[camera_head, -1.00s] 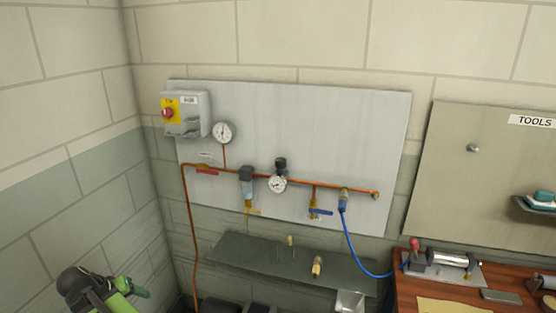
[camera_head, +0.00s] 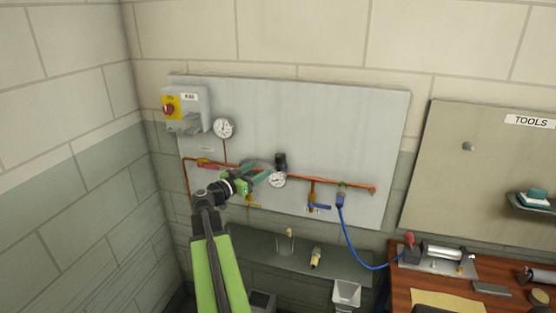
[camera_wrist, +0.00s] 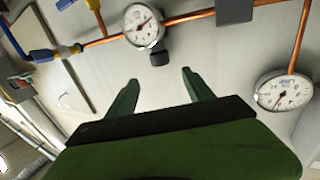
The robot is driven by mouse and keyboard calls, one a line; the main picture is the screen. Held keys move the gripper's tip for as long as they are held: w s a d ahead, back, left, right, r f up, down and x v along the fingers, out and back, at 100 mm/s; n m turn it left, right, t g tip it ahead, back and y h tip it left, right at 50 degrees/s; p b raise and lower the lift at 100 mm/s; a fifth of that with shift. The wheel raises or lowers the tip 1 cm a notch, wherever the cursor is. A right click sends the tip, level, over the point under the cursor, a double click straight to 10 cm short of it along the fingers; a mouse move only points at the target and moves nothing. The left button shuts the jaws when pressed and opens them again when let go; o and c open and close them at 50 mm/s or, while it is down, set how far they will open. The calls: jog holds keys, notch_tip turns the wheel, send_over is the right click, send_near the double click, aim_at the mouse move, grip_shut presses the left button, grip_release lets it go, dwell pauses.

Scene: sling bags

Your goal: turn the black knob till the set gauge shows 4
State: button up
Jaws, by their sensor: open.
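The black knob (camera_head: 280,160) sits on top of the regulator on the copper pipe, with the white set gauge (camera_head: 277,180) just below it. My gripper (camera_head: 264,172) is open and empty, just left of the knob in the head view. The wrist view shows the panel turned over: the knob (camera_wrist: 159,57) lies below the set gauge (camera_wrist: 142,24) there, beyond and between the two open fingertips (camera_wrist: 159,76), apart from them. The set gauge has a needle, but its numbers are too small to read surely.
A second gauge (camera_head: 223,128) hangs upper left, near a grey switch box (camera_head: 190,108). My arm hides most of the filter. A blue-handled valve (camera_head: 319,206) and blue hose (camera_head: 352,240) are to the right. A shelf (camera_head: 260,250) juts out below the panel.

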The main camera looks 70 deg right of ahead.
aim_at(277, 159)
jog(key=x, duration=1.1)
jog(key=shift+d, duration=0.2)
grip_shut()
